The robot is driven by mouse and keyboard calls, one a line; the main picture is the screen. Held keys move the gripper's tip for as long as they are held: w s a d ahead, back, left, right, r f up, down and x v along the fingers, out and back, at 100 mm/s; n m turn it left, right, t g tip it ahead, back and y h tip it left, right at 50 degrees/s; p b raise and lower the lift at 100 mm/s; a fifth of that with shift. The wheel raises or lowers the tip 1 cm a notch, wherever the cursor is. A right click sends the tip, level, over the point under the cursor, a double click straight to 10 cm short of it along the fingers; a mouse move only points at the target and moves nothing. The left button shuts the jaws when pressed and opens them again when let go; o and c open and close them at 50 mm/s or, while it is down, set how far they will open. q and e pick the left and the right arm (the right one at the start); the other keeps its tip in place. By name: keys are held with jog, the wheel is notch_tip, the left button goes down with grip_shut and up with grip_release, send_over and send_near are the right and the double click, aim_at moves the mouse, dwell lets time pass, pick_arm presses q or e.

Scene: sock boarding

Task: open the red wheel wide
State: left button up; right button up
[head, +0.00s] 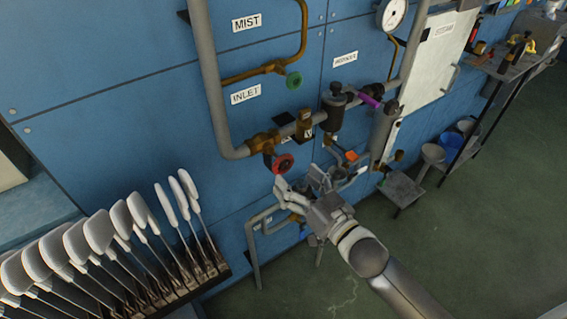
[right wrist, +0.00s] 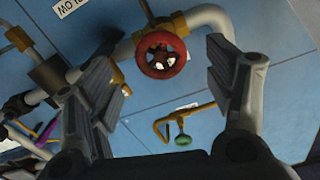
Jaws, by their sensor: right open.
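The red wheel (head: 282,163) is a small round handwheel on a brass valve, at the lower end of the grey pipe on the blue panel. It also shows in the right wrist view (right wrist: 161,54), facing the camera between the two fingers. My right gripper (head: 300,180) is open and empty, just below and to the right of the wheel in the head view. In the right wrist view the open fingers (right wrist: 168,85) stand to either side of the wheel, and I see no contact. My left gripper is not in view.
A green wheel (head: 294,80) sits on a brass pipe above. A purple lever (head: 369,100) and an orange handle (head: 351,155) are to the right. A rack of white sock boards (head: 85,245) stands at lower left. The green floor (head: 440,240) is open at lower right.

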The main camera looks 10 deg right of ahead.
aim_at(285, 168)
jog(key=x, duration=0.6)
jog(key=shift+s+p, duration=0.1)
jog(key=shift+p, duration=0.3)
jog(key=c, duration=1)
jog(key=shift+c, duration=0.2)
